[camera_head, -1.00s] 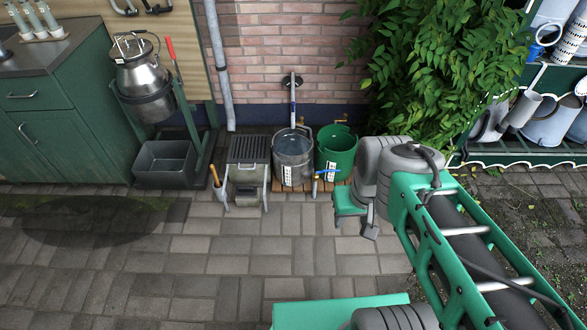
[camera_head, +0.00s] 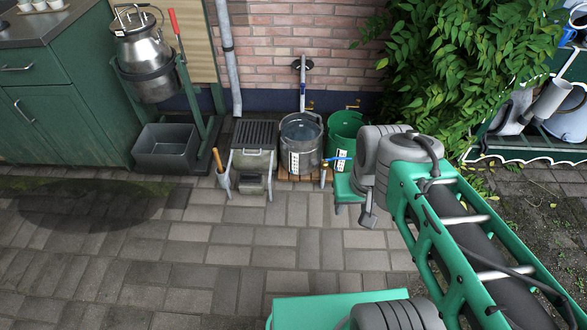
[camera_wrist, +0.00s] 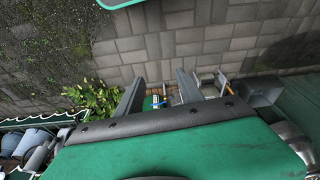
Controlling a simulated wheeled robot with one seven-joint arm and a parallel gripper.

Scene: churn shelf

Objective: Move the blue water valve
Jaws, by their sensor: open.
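The blue water valve (camera_head: 338,158) is a small blue handle with a yellowish part, at the front of the steel bucket and green bucket. It also shows small in the wrist view (camera_wrist: 158,103), between the fingers in the picture but beyond them. My gripper (camera_head: 368,216) hangs to the right of the valve and lower in the head view, partly hidden behind my arm. In the wrist view my gripper (camera_wrist: 159,75) shows two dark fingers spread apart, with nothing held between them.
A leafy bush (camera_head: 430,75) is at right. Paving (camera_head: 190,260) in front is clear.

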